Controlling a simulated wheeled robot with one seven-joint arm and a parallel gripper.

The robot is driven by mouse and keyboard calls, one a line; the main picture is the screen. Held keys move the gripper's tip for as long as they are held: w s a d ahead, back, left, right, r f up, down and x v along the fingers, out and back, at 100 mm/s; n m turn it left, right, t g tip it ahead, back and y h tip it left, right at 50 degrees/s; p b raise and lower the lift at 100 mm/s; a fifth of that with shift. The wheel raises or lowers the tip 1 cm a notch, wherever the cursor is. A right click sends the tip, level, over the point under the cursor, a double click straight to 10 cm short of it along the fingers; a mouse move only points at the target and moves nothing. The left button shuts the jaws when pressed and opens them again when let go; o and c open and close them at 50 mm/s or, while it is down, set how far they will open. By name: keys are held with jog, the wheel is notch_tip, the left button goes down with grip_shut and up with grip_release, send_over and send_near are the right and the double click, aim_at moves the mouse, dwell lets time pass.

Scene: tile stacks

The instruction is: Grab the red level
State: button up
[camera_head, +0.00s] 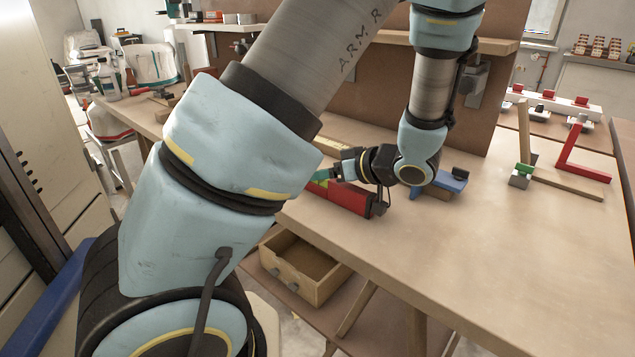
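A long red object (350,198) with a dark end lies on the workbench near its left edge, and it may be the red level. My upper arm hides its left part. My gripper (338,173) is at the end of my dark wrist, points left, and is just above or beside the red object. A small green part shows by the fingertips. The fingers are too small and partly covered to tell whether they are open or touching it.
A blue tool (452,180) lies behind my wrist. An open wooden drawer (318,284) is below the bench (440,245). The bench's front right is clear.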

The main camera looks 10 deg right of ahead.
grip_shut()
dwell(0.5)
dwell(0.9)
